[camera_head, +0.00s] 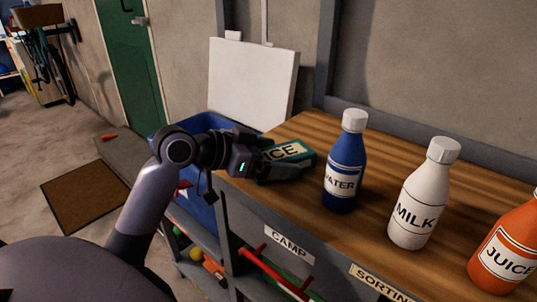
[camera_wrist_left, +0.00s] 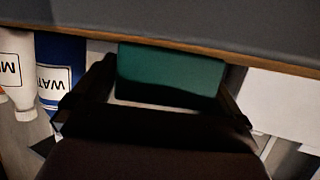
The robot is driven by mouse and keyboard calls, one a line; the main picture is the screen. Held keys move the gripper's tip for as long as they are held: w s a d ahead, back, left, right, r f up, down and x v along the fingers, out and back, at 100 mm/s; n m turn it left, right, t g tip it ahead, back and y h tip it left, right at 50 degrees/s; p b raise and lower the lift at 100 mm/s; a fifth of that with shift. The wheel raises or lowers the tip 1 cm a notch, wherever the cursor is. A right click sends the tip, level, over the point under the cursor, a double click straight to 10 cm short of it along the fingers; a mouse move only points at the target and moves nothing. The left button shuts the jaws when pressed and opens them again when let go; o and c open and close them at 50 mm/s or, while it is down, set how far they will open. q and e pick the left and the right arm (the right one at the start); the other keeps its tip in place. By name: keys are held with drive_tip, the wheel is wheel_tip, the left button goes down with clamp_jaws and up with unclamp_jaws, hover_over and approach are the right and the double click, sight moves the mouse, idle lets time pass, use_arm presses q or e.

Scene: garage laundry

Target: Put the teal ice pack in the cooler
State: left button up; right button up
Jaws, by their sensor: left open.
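The teal ice pack (camera_head: 296,150), with a pale ICE label, lies on the wooden counter near its left end. My left gripper (camera_head: 268,160) is open at the pack, with its fingers around the pack's near end. In the left wrist view the teal pack (camera_wrist_left: 170,72) shows between the two spread fingers (camera_wrist_left: 165,95); whether they touch it I cannot tell. The blue cooler (camera_head: 202,212) stands just left of the counter, below its top, with its white lid (camera_head: 252,82) raised against the wall. My arm hides part of the cooler. My right gripper is out of view.
A blue water bottle (camera_head: 342,180) stands on the counter close to the right of the pack. A white milk bottle (camera_head: 416,200) and an orange juice bottle (camera_head: 505,250) stand farther right. The counter (camera_head: 395,150) is bare behind them. A shelf with small items is below.

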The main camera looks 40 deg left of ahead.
use_arm(q)
drive_tip(key=v, duration=1.2)
drive_tip(key=shift+a+r, duration=0.1)
idle(0.4)
